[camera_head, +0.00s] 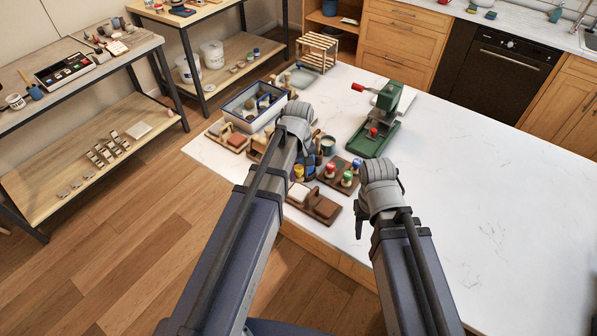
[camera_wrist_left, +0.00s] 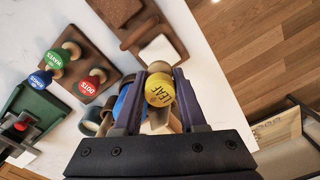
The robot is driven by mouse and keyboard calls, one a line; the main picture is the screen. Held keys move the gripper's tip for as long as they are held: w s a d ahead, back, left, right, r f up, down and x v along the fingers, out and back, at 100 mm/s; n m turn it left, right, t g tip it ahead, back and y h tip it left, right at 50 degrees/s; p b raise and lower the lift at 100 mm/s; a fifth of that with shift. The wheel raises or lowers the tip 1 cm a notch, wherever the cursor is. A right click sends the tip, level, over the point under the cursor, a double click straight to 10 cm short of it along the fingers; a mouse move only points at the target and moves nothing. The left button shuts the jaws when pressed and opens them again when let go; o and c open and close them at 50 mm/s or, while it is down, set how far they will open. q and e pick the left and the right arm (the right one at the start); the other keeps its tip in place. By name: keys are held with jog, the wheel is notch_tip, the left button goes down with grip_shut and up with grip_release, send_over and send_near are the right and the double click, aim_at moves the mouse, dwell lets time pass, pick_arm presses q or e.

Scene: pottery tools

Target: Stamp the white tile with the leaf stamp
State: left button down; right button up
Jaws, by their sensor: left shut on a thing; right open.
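The yellow leaf stamp (camera_wrist_left: 159,90), its top lettered LEAF, is between the fingers of my left gripper (camera_wrist_left: 156,100), which is shut on it. The stamp also shows in the head view (camera_head: 299,171), partly hidden by my left arm. The white tile (camera_wrist_left: 158,52) lies in a brown wooden tray beside a brown block; it also shows in the head view (camera_head: 299,191). The held stamp appears close to the tile, apart from it; its underside is hidden. My right gripper (camera_head: 359,222) is open and empty near the table's front edge.
A green press (camera_head: 375,130) stands behind, and a blue-rimmed tub (camera_head: 252,106) at the back left. The table's right side (camera_head: 500,190) is clear.

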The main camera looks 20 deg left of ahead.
aim_at(299, 191)
pick_arm(q)
jog(key=shift+f, duration=0.2)
pick_arm(e)
jog(key=shift+f, duration=0.15)
pick_arm(q)
notch_tip(299, 191, down, 4)
jog(key=b, duration=0.4)
jog(key=shift+f+b, duration=0.25)
jog(key=shift+b, duration=0.15)
pick_arm(e)
notch_tip(299, 191, down, 4)
jog(key=shift+f, duration=0.25)
pick_arm(q)
jog(key=shift+f+b, duration=0.6)
jog(key=shift+b, duration=0.05)
pick_arm(e)
jog(key=shift+f, duration=0.65)
pick_arm(q)
jog(key=shift+r, duration=0.15)
pick_arm(e)
jog(key=shift+r, duration=0.2)
pick_arm(q)
notch_tip(299, 191, up, 6)
jog(key=p, duration=0.6)
pick_arm(e)
notch_tip(299, 191, up, 6)
jog(key=shift+f, duration=0.15)
